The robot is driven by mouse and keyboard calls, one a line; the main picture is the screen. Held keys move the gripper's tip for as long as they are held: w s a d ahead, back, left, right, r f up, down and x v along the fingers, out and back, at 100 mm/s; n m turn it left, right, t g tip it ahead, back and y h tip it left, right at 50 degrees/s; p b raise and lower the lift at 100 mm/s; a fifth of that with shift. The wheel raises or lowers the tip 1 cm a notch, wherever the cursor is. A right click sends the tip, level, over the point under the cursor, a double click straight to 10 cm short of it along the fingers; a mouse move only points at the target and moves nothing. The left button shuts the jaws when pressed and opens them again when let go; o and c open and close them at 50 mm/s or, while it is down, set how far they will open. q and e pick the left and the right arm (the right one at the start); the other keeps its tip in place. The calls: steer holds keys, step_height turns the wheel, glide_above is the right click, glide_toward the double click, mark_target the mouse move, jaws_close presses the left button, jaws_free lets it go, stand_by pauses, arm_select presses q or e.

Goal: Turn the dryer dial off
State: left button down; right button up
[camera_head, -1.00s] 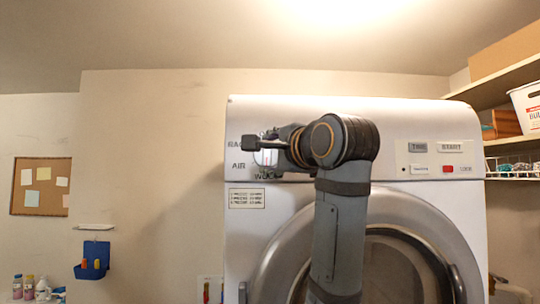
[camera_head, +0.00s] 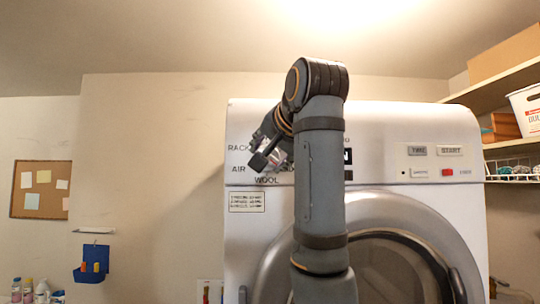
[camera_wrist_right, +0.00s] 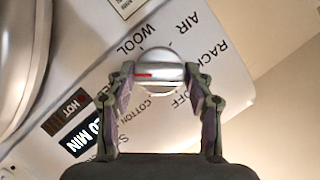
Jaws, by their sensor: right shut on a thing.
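The dryer dial (camera_wrist_right: 160,72) is a round silver knob with a raised bar across it, seen in the right wrist view. The red mark on the bar points to picture left there, below the word WOOL. The letters of OFF show at the lower right of the dial, partly behind a finger. In the head view my right gripper (camera_head: 268,155) is at the dryer panel (camera_head: 385,140), tilted, and mostly covers the dial. My left gripper is out of view.
The dryer's round door (camera_head: 385,270) is below the panel, behind my right arm. A red button (camera_head: 447,172) and START label are right of the arm. Shelves with a white bin (camera_head: 526,108) stand at far right. The wall left of the dryer is mostly clear.

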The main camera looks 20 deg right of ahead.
steer(key=n+h+b, duration=0.3)
steer(key=n, duration=0.3)
steer(key=n+h+b, duration=0.4)
steer(key=n, duration=0.2)
steer(key=a+n+h+b, duration=0.1)
steer(key=n+h+b, duration=0.2)
steer(key=n, duration=0.3)
steer(key=shift+w+f+n+g+h, duration=0.15)
steer(key=shift+n+g+h, duration=0.15)
steer(key=shift+h, duration=0.3)
stand_by(0.8)
steer(key=o, duration=0.9)
steer(key=shift+o, duration=1.3)
steer(key=shift+w+d+b, duration=0.1)
steer(key=shift+w+b, duration=0.15)
steer(key=shift+b, duration=0.05)
steer(key=shift+f, duration=0.1)
